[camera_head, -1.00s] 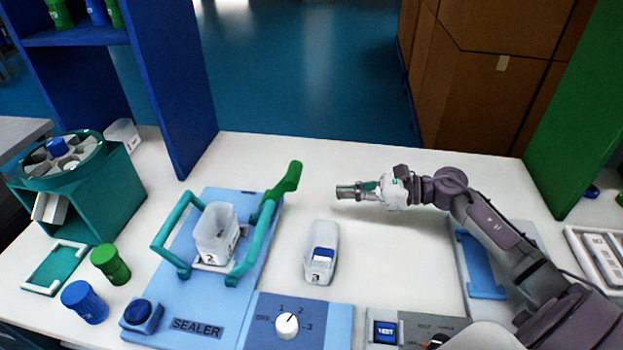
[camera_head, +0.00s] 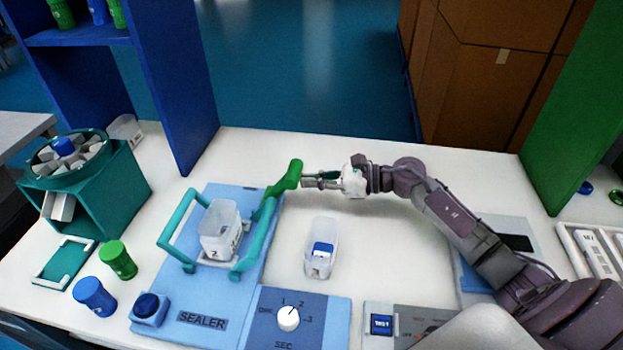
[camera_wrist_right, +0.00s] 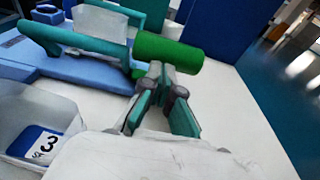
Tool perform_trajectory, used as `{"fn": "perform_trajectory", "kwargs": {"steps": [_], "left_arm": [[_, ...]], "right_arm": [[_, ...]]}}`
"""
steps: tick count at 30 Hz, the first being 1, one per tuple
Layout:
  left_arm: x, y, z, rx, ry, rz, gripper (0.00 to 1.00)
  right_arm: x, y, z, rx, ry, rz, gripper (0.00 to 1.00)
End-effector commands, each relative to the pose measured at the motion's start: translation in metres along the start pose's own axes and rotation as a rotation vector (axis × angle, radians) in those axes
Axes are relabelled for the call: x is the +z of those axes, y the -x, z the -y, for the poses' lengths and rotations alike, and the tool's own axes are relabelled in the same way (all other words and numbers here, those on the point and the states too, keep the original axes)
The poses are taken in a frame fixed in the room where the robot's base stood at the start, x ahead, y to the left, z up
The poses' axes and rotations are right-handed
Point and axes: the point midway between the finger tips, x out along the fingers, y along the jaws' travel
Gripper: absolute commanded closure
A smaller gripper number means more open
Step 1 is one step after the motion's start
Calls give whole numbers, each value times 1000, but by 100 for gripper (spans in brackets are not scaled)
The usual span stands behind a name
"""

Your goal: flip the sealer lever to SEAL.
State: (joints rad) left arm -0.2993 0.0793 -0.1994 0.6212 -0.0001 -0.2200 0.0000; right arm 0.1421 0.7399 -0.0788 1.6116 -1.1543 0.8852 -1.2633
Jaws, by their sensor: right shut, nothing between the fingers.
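The sealer (camera_head: 205,300) is a light blue unit with a teal frame and a green-handled lever (camera_head: 288,177) at its back right. The lever handle (camera_wrist_right: 168,52) also shows in the right wrist view. A clear cup labelled 2 (camera_head: 219,230) sits inside the frame. My right gripper (camera_head: 306,181) is shut and empty, its tips right beside the green handle on its right side. In the right wrist view the fingertips (camera_wrist_right: 158,72) are at the handle's near side; whether they touch it I cannot tell. My left gripper is not in view.
A clear cup labelled 3 (camera_head: 321,248) stands right of the sealer, below my right gripper. A dial box (camera_head: 298,325) is in front. Blue (camera_head: 95,297) and green (camera_head: 118,260) jars stand at the left. The back right of the table is clear.

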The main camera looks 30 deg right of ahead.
Motion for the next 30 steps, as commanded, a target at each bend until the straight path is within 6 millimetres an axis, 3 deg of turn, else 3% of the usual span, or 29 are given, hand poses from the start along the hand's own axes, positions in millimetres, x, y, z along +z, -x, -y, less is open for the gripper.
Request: {"fn": "perform_trajectory", "kwargs": {"steps": [8, 14, 24, 30], "left_arm": [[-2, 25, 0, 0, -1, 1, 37], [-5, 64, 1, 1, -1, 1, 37], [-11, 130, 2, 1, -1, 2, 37], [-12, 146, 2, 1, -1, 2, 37]], "right_arm": [[18, -4, 0, 1, 5, -76, 100], [40, -16, 1, 0, 8, -215, 100], [68, -53, 1, -1, 9, -530, 100], [74, -79, 1, -1, 9, -721, 100]]}}
